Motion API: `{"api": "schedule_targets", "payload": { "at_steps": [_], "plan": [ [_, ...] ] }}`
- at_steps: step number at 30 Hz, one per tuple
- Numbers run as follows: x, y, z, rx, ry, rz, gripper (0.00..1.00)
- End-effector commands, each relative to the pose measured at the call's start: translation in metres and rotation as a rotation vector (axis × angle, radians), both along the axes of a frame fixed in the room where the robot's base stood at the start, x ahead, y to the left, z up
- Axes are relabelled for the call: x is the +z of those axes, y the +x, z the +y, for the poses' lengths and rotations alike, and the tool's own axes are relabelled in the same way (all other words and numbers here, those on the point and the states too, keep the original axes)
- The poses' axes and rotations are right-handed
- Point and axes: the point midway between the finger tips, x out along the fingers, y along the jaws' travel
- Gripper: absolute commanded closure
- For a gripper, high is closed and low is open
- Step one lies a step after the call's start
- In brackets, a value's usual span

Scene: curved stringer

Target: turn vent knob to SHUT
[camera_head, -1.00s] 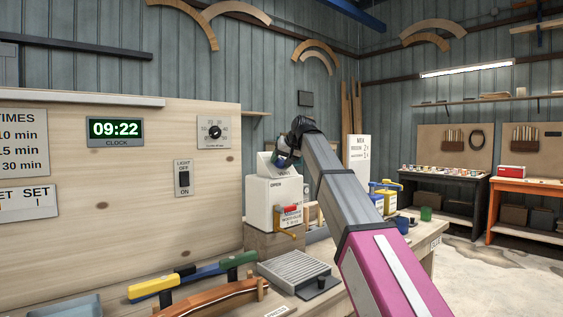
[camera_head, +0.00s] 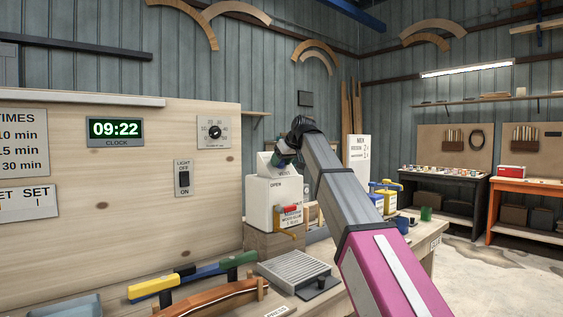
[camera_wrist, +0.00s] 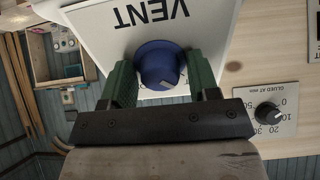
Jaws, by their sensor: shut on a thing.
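The vent knob (camera_wrist: 160,63) is a round blue knob with a pale mark on its face. It sits on a white sloped panel (camera_wrist: 205,22) whose word VENT reads upside down in the wrist view. My gripper (camera_wrist: 161,84) has its two green fingers closed on opposite sides of the knob. In the head view, my gripper (camera_head: 284,156) is at the top of the white box (camera_head: 272,200), and the knob is mostly hidden by it. The word OPEN shows on the box's panel; I cannot read a SHUT mark.
A black dial (camera_wrist: 268,113) on the wooden wall is near the gripper in the wrist view. A grey grille (camera_head: 293,268) and a long-handled tool (camera_head: 190,276) lie on the bench.

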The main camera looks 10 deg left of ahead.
Motion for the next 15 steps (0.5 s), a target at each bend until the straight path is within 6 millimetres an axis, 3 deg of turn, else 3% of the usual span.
{"api": "schedule_targets", "payload": {
  "at_steps": [9, 10, 15],
  "plan": [
    [0.0001, -0.0003, -0.0001, 0.002, -0.001, -0.002, 0.69],
    [0.0001, -0.0003, -0.0001, 0.002, -0.001, -0.002, 0.35],
    [0.0001, -0.0001, -0.0001, 0.001, -0.001, -0.001, 0.34]
  ]
}}
